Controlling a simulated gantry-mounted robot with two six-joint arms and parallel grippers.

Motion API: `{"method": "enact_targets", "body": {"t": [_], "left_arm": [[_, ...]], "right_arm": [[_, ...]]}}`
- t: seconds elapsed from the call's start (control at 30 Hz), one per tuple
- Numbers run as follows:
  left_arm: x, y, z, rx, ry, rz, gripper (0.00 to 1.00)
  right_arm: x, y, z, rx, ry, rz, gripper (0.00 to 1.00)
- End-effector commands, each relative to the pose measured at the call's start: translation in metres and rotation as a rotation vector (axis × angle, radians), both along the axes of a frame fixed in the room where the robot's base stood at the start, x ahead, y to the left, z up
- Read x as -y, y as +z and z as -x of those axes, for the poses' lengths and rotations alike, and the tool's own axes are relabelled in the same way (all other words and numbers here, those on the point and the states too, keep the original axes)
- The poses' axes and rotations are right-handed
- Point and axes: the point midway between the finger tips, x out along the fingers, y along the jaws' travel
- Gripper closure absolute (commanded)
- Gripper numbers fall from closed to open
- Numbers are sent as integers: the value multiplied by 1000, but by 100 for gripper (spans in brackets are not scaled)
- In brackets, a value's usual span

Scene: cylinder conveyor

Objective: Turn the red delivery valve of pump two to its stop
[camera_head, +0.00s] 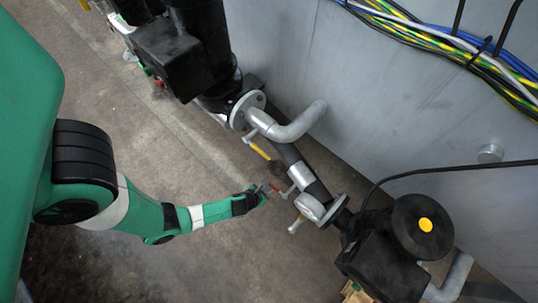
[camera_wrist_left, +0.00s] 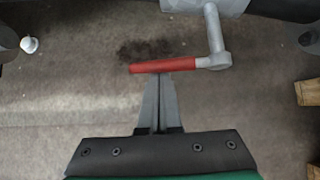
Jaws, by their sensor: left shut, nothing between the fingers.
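The red valve handle (camera_head: 276,188) sits on a grey stem at the dark pipe in the middle of the head view. In the left wrist view the red lever (camera_wrist_left: 165,66) lies almost level, its stem joint at its right end. My left gripper (camera_head: 266,190) comes in from the left and is shut and empty. In the left wrist view its closed fingertips (camera_wrist_left: 163,76) meet the lower edge of the red lever near the middle; I cannot tell whether they touch it. My right gripper is not in view. No label shows the pump's number.
A yellow-handled valve (camera_head: 260,151) is up the same pipe. A black pump (camera_head: 385,255) with a yellow dot stands at lower right, another black unit (camera_head: 172,58) at upper left. A grey cabinet (camera_head: 360,110) with cables is behind. The floor (camera_head: 190,160) is open on the left.

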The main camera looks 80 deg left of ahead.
Motion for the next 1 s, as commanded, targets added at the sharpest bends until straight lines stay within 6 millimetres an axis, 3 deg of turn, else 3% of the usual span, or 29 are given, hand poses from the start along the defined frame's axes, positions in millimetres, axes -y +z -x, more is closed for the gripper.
{"method": "enact_targets", "body": {"t": [1.0], "left_arm": [[1, 7, -2, -97, -7, -150, 100]], "right_arm": [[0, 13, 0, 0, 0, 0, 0]]}}
